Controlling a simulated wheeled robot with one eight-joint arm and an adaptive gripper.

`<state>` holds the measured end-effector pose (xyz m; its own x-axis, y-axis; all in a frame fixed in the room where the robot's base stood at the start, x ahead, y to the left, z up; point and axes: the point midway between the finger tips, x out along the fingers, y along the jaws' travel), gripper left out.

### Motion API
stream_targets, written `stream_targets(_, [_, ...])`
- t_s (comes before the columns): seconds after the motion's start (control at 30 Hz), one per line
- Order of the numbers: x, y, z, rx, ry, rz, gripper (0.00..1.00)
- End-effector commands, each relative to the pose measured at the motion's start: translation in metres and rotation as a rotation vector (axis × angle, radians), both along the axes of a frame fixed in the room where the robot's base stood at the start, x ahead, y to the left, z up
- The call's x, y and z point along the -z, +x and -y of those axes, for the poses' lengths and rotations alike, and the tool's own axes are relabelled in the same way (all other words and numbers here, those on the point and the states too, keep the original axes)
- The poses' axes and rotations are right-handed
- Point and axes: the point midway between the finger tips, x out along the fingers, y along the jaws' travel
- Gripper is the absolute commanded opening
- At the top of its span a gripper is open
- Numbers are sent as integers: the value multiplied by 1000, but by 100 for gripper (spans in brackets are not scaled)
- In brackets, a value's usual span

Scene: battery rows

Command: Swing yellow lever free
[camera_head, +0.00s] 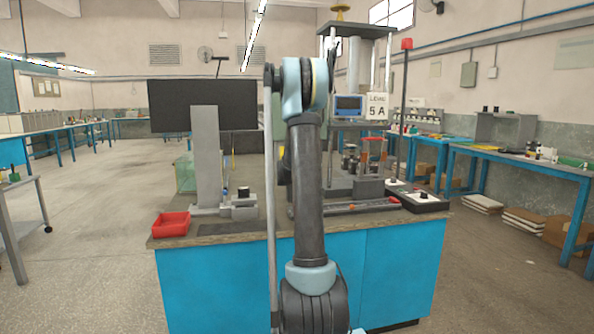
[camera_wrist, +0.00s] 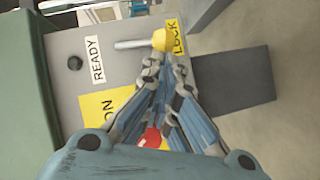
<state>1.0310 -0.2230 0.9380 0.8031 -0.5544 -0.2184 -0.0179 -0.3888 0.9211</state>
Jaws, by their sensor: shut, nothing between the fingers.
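The yellow lever shows in the wrist view as a round yellow knob (camera_wrist: 161,40) with a pale metal rod reaching left from it across a grey panel (camera_wrist: 120,70). The rod lies nearly level, between the READY label (camera_wrist: 96,60) and the LOCK label (camera_wrist: 176,38). My gripper (camera_wrist: 160,66) is shut and empty, its fingertips just below the knob in the picture. I cannot tell whether they touch it. In the head view my arm hides the gripper and the lever.
A red button (camera_wrist: 150,138) shows partly behind my fingers, near a yellow ON label (camera_wrist: 97,112). A black knob (camera_wrist: 75,63) sits left on the panel. In the head view a blue bench (camera_head: 215,285) carries a red tray (camera_head: 171,224) and a press with a 5A sign (camera_head: 377,107).

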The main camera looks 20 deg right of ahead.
Motion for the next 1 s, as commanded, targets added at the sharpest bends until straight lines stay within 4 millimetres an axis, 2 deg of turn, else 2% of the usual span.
stream_targets(0.27, [-3,-10,-7,-1,1,0,0])
stream_targets(0.7, [-17,-66,-46,-2,-1,-1,0])
stream_targets(1.0, [-24,-91,-64,-1,0,-1,0])
